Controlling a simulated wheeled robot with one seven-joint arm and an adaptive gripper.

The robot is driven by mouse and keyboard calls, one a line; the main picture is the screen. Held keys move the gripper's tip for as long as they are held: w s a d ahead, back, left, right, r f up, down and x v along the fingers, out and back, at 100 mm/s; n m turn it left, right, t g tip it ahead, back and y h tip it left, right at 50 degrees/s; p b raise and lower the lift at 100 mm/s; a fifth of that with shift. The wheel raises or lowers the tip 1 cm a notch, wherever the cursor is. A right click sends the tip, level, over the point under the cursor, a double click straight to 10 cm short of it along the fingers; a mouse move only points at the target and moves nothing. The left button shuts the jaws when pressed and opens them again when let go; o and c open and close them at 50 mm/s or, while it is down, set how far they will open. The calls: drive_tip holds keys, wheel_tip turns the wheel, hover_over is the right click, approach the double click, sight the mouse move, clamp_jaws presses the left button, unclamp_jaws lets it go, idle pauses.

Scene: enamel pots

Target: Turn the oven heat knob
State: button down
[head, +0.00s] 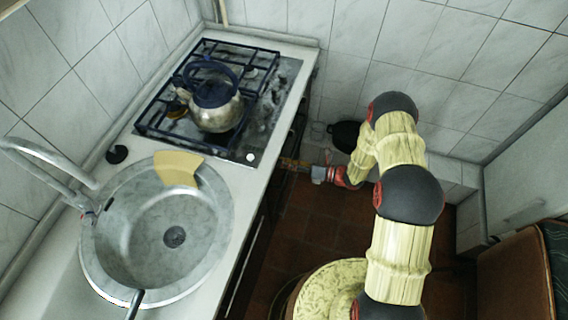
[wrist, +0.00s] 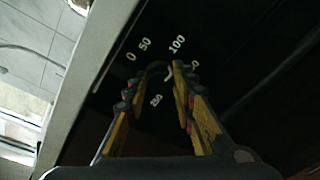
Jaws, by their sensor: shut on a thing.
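The oven heat knob (wrist: 157,66) is dark and hard to make out against the black front panel in the wrist view. White numbers such as 0, 50 and 100 ring it. My gripper (wrist: 162,74) has its yellow fingers on both sides of the knob and is shut on it. In the head view my gripper (head: 284,162) reaches the oven front, just below the counter edge beside the stove. The knob is hidden there, and its exact pointer setting cannot be told.
A metal kettle (head: 216,108) stands on the gas stove (head: 262,115). A round sink (head: 150,262) with a yellow cloth-like piece (head: 177,167) on its rim is in the counter at left. A dark pan-like object (head: 345,135) is near the wall behind my arm. Brown floor (head: 310,225) shows below.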

drive_tip(key=shift+w+d+f+m+g+y, duration=0.1)
drive_tip(key=shift+m+g+y, duration=0.1)
drive_tip(key=shift+m, duration=1.5)
drive_tip(key=shift+w+m+g+y, duration=0.1)
drive_tip(key=shift+m+y, duration=0.1)
drive_tip(key=shift+m, duration=1.5)
drive_tip(key=c, duration=1.5)
unclamp_jaws()
drive_tip(key=v, duration=1.2)
